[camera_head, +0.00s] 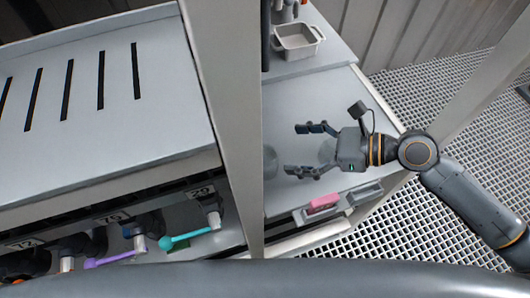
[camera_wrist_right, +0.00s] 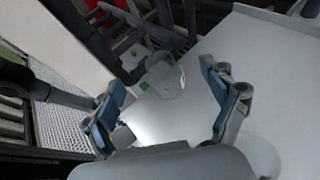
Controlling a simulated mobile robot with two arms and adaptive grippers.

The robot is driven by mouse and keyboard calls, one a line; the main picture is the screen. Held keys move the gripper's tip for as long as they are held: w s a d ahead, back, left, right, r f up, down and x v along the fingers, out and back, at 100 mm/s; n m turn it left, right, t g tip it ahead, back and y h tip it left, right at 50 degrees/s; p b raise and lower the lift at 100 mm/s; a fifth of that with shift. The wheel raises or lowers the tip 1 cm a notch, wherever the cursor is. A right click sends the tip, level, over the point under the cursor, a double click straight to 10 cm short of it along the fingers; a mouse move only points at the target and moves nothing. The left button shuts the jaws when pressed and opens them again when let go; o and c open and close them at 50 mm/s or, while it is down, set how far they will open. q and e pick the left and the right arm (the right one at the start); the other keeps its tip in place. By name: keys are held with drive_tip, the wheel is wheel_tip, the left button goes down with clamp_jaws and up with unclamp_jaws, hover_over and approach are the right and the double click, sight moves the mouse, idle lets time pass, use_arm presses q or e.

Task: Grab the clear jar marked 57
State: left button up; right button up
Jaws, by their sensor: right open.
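A clear, round jar (camera_wrist_right: 165,76) with a small green patch stands on the light worktop, beyond and between my right fingers in the wrist view. In the head view a clear jar (camera_head: 270,162) shows left of the fingertips, partly hidden by the grey post. No number is readable, so I cannot tell which is 57. My right gripper (camera_head: 296,150) is open and empty above the worktop, fingers pointing left. My left gripper is not in view.
A grey post (camera_head: 228,100) stands just left of the worktop (camera_head: 310,95). A pale square basin (camera_head: 297,40) is at the back. A pink block (camera_head: 323,203) lies in a holder at the front edge.

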sight(266, 164)
drive_tip(key=f, duration=0.3)
drive_tip(key=f+b, duration=0.1)
drive_tip(key=f, duration=0.2)
drive_tip(key=shift+s+a+f, duration=0.15)
drive_tip(key=shift+s+a, duration=0.05)
drive_tip(key=shift+w+a+f, duration=0.1)
drive_tip(key=shift+w+a, duration=0.1)
drive_tip(key=shift+a, duration=0.15)
drive_tip(key=shift+a+f, duration=0.15)
drive_tip(key=shift+a, duration=0.4)
drive_tip(key=x, duration=0.5)
drive_tip(key=shift+w+f+p, duration=0.1)
drive_tip(key=shift+w+p, duration=0.05)
drive_tip(key=shift+p, duration=0.15)
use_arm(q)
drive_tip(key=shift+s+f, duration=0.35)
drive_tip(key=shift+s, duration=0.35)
use_arm(e)
drive_tip(key=shift+c, duration=1)
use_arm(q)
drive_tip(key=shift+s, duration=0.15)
use_arm(e)
drive_tip(key=c, duration=1)
